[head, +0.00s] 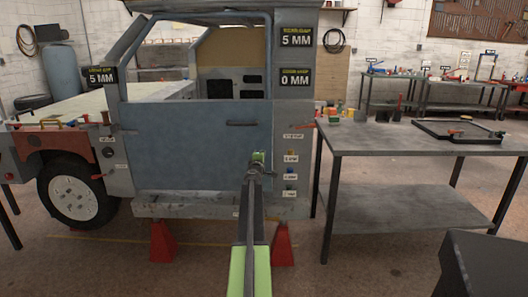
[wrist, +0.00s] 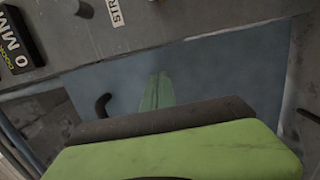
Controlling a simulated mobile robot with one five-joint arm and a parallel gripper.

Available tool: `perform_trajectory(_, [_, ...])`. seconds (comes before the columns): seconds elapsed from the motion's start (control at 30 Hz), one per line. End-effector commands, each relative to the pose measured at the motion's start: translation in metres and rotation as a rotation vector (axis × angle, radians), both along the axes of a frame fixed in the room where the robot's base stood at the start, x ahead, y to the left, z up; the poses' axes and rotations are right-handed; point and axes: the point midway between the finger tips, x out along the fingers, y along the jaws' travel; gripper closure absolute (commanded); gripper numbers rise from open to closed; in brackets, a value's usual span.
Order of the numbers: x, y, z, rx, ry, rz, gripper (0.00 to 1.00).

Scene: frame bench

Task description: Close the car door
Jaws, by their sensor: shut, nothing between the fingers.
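The blue-grey car door (head: 185,145) hangs on the vehicle body, with an open window frame above it. Its right edge lies along the grey pillar (head: 292,110); I cannot tell whether a gap is left there. A dark door handle (head: 242,122) sits near that edge. My gripper (head: 258,157) is in front of the door's lower right part, below the handle. In the wrist view the shut green fingers (wrist: 160,80) point at the blue door panel (wrist: 215,70), with the dark handle (wrist: 103,105) to their left. Whether the fingertips touch the panel is unclear.
A grey metal workbench (head: 415,140) stands to the right, with a dark frame (head: 460,130) and small tools on it. Red stands (head: 164,242) support the vehicle. A wheel (head: 75,193) is at the left. The floor between vehicle and bench is open.

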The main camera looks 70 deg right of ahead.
Motion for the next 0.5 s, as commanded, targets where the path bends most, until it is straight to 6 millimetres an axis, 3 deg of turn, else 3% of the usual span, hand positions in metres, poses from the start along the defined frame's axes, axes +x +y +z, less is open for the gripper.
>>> perform_trajectory(0.03, [-0.008, 0.019, 0.0, 0.0, 0.0, 0.0, 1.0])
perform_trajectory(0.2, [-0.022, 0.053, 0.0, 0.0, 0.0, -0.002, 1.0])
perform_trajectory(0.5, [-0.031, 0.073, 0.0, 0.0, 0.0, -0.002, 1.0])
